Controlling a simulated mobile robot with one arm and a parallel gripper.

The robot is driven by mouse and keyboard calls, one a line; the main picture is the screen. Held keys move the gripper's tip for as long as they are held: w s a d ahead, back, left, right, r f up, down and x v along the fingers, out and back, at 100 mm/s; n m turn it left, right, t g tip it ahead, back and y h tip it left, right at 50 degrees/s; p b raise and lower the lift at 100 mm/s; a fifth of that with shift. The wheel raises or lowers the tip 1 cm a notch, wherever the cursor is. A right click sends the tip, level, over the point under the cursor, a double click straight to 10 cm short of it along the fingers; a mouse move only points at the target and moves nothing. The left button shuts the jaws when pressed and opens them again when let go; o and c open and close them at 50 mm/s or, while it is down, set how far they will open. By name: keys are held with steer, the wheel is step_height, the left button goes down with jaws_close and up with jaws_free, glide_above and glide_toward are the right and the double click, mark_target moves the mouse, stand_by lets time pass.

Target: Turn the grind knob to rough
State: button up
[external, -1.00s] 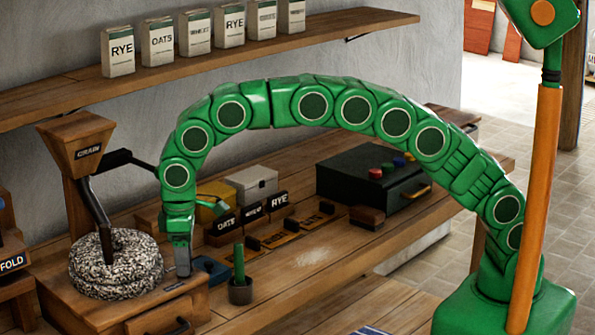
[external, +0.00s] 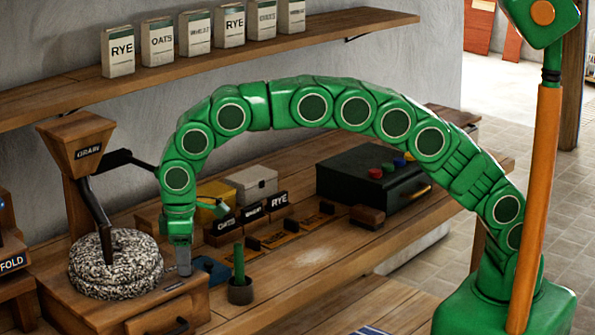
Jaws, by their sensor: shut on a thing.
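The grain mill stands at the left, with a wooden hopper (external: 77,140) marked GRAIN, speckled round millstones (external: 125,280) and a wooden base box (external: 205,301). My gripper (external: 184,268) points straight down at the right side of the millstones, over the top of the box. Its grey fingertips are closed together low on the box top. The grind knob is not clearly visible; the fingers hide the spot they close on. A small dark label on the box edge below the fingers is too small to read.
A dark cup with a green handle (external: 239,268) stands just right of the box, and a blue object (external: 214,270) lies behind it. Labelled wooden blocks (external: 223,230) and a black box (external: 375,178) with coloured knobs stand farther right. The front bench is mostly clear.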

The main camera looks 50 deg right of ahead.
steer(key=n, duration=0.4)
steer(key=shift+n, duration=0.3)
steer(key=n, duration=0.3)
steer(key=shift+d+n, duration=0.1)
steer(key=shift+n, duration=0.2)
steer(key=n, duration=0.4)
steer(key=shift+n, duration=2.3)
steer(key=o, duration=1)
steer(key=shift+o, duration=0.2)
